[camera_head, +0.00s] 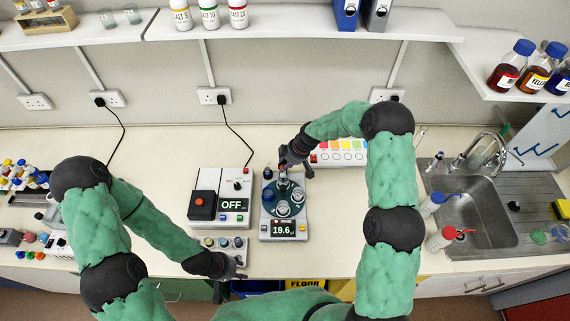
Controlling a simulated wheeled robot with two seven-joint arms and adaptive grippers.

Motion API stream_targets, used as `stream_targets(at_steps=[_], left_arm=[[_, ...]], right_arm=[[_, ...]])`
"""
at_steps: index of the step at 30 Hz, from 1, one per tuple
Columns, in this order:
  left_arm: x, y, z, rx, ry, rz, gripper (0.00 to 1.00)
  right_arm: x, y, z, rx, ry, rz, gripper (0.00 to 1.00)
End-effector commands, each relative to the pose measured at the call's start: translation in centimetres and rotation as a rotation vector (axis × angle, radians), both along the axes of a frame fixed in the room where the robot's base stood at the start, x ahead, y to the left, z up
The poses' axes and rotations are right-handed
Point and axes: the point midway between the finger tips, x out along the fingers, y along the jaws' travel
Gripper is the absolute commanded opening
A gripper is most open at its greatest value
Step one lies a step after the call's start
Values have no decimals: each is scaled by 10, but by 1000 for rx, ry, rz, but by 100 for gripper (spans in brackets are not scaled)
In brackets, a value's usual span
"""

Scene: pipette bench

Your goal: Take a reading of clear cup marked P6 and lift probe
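A meter (263,228) stands at the middle of the bench, its display reading about 19.6. On its round dark teal plate sit clear cups, one (283,208) at the front and one (298,195) at the right. Their markings are too small to read, so I cannot tell which is P6. My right gripper (289,168) is at the back edge of the meter, above or beside the plate, and hides part of it. I cannot make out the probe or whether the fingers hold anything. My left gripper (238,270) is low near the bench's front edge, left of the meter.
A box (234,183) with a red button and an OFF display stands left of the meter. A small tray of vials (225,245) is beside my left gripper. A colour-labelled panel (342,155) is behind right. The sink (475,215) is far right.

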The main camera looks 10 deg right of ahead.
Motion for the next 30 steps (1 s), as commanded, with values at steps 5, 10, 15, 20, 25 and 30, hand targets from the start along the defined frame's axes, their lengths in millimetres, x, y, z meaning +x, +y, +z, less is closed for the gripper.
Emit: stream_targets(at_steps=[5,10,15,20,25,30], left_arm=[[0,0,2,0,0,0,40],[0,0,2,0,0,0,40],[0,0,2,0,0,0,40],[0,0,2,0,0,0,40],[0,0,2,0,0,0,40],[0,0,-4,0,0,0,40]], right_arm=[[3,4,-11,-1,-1,0,36],[3,4,-13,0,-1,0,36],[3,4,-13,-1,-1,0,36],[3,4,-13,-1,-1,0,0],[3,4,-12,0,-2,0,0],[5,4,4,-1,-6,1,0]])
